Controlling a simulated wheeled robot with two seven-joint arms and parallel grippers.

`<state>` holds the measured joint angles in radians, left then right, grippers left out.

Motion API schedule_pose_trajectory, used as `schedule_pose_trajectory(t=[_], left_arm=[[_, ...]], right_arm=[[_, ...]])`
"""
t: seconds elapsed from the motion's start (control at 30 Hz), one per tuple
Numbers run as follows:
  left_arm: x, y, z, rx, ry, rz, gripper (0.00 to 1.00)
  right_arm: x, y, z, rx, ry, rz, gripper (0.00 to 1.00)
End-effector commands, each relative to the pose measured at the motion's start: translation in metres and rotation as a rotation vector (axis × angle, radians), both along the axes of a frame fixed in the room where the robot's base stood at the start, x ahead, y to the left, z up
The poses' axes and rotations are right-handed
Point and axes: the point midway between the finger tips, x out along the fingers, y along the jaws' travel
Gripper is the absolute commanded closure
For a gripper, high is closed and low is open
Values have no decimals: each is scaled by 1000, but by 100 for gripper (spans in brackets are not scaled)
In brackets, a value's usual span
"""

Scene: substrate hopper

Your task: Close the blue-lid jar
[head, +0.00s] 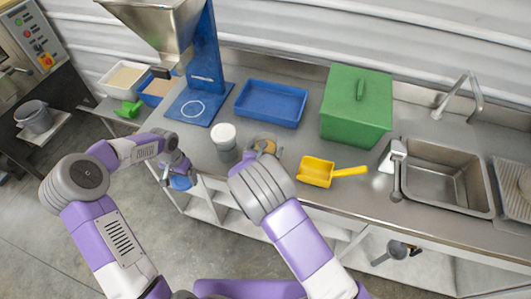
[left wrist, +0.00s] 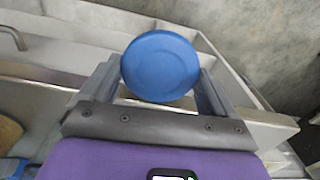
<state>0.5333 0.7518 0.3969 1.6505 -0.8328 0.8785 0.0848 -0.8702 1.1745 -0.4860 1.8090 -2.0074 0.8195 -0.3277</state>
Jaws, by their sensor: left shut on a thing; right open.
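My left gripper (head: 178,174) is shut on a round blue lid (head: 181,184), held in front of the bench's front edge, over the floor side. In the left wrist view the lid (left wrist: 160,66) sits between the two fingers, its flat face toward the camera.
A yellow scoop (head: 318,172) lies right of my right gripper, before the sink (head: 440,180).

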Motion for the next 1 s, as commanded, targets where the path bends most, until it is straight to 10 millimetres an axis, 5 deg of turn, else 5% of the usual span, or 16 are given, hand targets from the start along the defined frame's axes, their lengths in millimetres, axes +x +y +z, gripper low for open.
schedule_pose_trajectory(t=[0.47, 0.73, 1.0], left_arm=[[0, 0, 0, 0, 0, 0, 44], [0, 0, 2, 0, 0, 0, 44], [0, 0, 11, 0, 0, 0, 44]], right_arm=[[0, 0, 1, 1, -3, -1, 66], [0, 1, 10, 3, -4, -2, 66], [0, 1, 64, 5, -7, -2, 66]])
